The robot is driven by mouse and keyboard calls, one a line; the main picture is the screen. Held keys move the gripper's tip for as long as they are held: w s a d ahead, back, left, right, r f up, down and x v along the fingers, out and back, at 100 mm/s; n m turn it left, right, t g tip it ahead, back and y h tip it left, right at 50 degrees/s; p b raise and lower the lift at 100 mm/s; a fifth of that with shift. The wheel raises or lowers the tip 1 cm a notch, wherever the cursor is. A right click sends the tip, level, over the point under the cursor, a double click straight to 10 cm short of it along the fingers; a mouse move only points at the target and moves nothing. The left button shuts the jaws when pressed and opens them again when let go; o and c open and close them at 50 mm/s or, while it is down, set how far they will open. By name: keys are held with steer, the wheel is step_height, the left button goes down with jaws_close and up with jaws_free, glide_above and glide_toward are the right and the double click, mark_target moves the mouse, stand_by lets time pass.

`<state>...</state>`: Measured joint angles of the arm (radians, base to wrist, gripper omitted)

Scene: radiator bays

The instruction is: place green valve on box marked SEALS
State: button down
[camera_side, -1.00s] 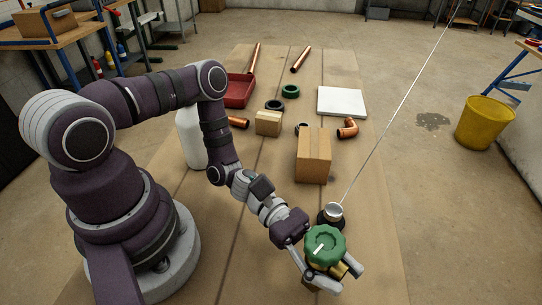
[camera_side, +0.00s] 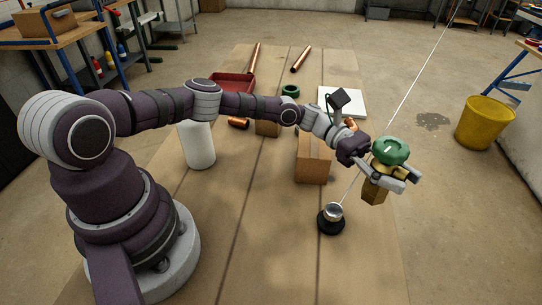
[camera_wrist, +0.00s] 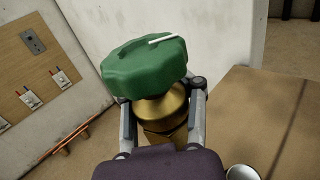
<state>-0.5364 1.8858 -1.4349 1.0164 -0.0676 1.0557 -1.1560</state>
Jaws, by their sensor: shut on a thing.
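The green valve has a ribbed green handwheel with a white mark and a brass body. My gripper (camera_side: 388,176) is shut on the brass body of the green valve (camera_side: 390,150) and holds it in the air at the right side of the table. In the wrist view the green valve (camera_wrist: 145,65) stands between the fingers, handwheel up and slightly tilted. A cardboard box (camera_side: 312,160) stands left of the gripper, partly behind my arm. A smaller box (camera_side: 267,128) is mostly hidden by my arm. I can read no SEALS mark on either.
A silver-topped black round object (camera_side: 331,219) stands in front of the box, with a thin bright line rising from near it. A white cylinder (camera_side: 199,147), red tray (camera_side: 235,84), white slab (camera_side: 353,101) and copper pipes lie around. The front of the table is clear.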

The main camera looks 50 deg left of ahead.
steer(key=w+a+r+n+t, duration=0.1)
steer(key=a+r+n+t, duration=0.15)
steer(key=a+r, duration=0.4)
steer(key=w+a+r+n+t, duration=0.1)
steer(key=a+r+t, duration=0.25)
steer(key=a, duration=0.55)
glide_above(324, 146)
steer(key=shift+m+g+y, duration=0.25)
steer(key=shift+g+y, duration=0.15)
step_height(324, 146, down, 10)
steer(key=shift+r, duration=0.25)
steer(key=c, duration=0.7)
jaws_free()
